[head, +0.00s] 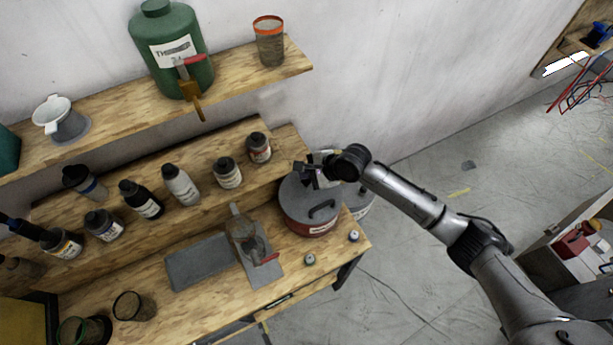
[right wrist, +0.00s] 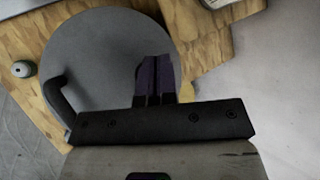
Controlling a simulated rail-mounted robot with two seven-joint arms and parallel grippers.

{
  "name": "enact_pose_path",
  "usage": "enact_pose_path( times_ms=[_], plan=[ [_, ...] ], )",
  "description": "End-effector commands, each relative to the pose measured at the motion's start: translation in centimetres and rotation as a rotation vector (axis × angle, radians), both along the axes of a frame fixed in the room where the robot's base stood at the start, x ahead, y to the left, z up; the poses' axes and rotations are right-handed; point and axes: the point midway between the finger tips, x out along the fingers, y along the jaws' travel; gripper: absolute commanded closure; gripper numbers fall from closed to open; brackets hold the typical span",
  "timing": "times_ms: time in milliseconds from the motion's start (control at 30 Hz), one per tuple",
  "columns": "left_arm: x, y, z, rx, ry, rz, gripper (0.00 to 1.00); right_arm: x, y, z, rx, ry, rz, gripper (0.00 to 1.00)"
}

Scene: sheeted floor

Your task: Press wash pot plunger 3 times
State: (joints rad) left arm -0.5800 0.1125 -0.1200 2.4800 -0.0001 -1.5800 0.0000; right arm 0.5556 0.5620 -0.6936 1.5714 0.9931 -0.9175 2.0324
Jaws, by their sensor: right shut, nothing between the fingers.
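The wash pot appears to be the round red pot with a broad grey lid (head: 296,206) at the right end of the workbench in the head view. A dark bent handle (head: 322,209) stands on the lid. I cannot tell whether this handle is the plunger. My right gripper (head: 306,176) is over the far part of the lid, with its fingers shut and empty. In the right wrist view, the shut fingers (right wrist: 154,78) overlap the grey lid (right wrist: 100,50), and the handle (right wrist: 58,97) is at the lid's left edge. Contact with the lid is unclear. My left gripper is out of view.
Several bottles, including a white one (head: 181,186), stand on the raised shelf left of the pot.

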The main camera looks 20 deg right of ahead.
Motion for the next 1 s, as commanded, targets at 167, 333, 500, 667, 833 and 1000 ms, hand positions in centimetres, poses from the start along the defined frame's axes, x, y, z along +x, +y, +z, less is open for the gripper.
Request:
enact_pose_path(
  times_ms=[167, 333, 500, 667, 833, 1000],
  plan=[
    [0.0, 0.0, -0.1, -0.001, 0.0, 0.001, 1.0, 0.0, 0.0, -0.3, 0.0, 0.0, 0.0, 1.0],
    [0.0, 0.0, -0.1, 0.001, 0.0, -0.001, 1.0, 0.0, 0.0, -0.4, 0.0, 0.001, -0.001, 1.0],
    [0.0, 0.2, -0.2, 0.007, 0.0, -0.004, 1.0, 0.0, 0.0, -0.6, 0.0, 0.001, -0.001, 1.0],
    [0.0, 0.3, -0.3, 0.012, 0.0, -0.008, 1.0, 0.0, 0.0, -0.8, 0.0, 0.001, -0.001, 1.0],
    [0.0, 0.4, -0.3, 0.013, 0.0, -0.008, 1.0, 0.0, 0.0, -1.1, 0.0, 0.001, -0.001, 1.0],
    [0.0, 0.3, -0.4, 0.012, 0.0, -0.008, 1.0, 0.0, 0.0, -1.3, 0.0, 0.001, 0.0, 1.0]
  ],
)
